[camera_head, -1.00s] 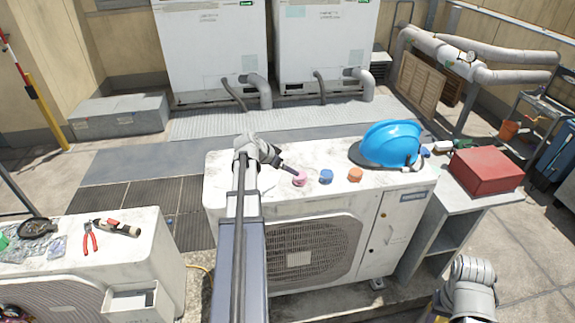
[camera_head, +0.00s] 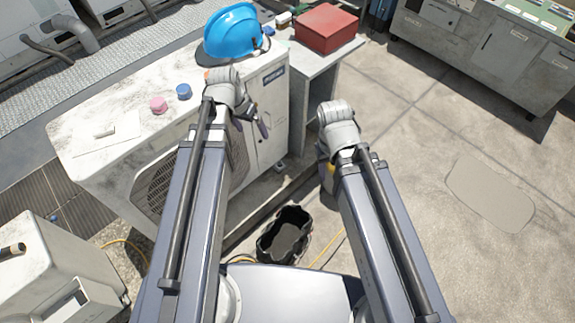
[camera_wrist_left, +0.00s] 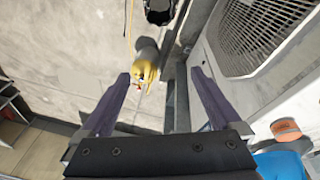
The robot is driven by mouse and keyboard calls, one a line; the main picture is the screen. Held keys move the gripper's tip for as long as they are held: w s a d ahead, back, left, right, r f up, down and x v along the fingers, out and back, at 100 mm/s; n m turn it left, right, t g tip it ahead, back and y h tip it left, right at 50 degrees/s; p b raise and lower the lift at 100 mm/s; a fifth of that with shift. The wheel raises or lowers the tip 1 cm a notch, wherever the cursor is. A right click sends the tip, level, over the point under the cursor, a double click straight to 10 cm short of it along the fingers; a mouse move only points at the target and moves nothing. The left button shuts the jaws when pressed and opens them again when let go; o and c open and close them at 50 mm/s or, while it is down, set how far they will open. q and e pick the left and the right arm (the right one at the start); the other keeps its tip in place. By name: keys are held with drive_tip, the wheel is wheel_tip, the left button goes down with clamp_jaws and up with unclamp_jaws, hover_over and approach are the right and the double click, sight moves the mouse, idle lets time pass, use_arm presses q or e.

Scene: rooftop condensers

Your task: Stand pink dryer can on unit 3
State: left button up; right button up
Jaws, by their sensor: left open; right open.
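The pink can (camera_head: 158,105) stands on top of the white condenser unit (camera_head: 130,85), left of a blue can (camera_head: 183,91). An orange can is mostly hidden behind my left wrist in the head view; it shows in the left wrist view (camera_wrist_left: 286,129). My left gripper (camera_head: 262,125) is open and empty, past the unit's front edge and right of the pink can. Its two dark fingers stand apart in the left wrist view (camera_wrist_left: 163,95). My right gripper (camera_head: 328,172) is open, low over the floor, its fingers mostly hidden. I cannot tell which unit is number 3.
A blue helmet (camera_head: 232,32) sits at the unit's far right end. A red box (camera_head: 327,28) stands on a grey side table (camera_head: 300,62). A black open bag (camera_head: 286,235) is on the floor between my arms. Another white unit (camera_head: 50,275) is lower left. Floor at right is clear.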

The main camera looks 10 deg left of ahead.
use_arm(q)
drive_tip(key=s+d+g+y, duration=0.1)
drive_tip(key=s+d+y, duration=0.2)
drive_tip(key=s+d, duration=0.8)
drive_tip(key=shift+s+d+f+m+g, duration=0.2)
drive_tip(key=shift+s+d+m+g, duration=0.15)
drive_tip(key=shift+d, duration=0.5)
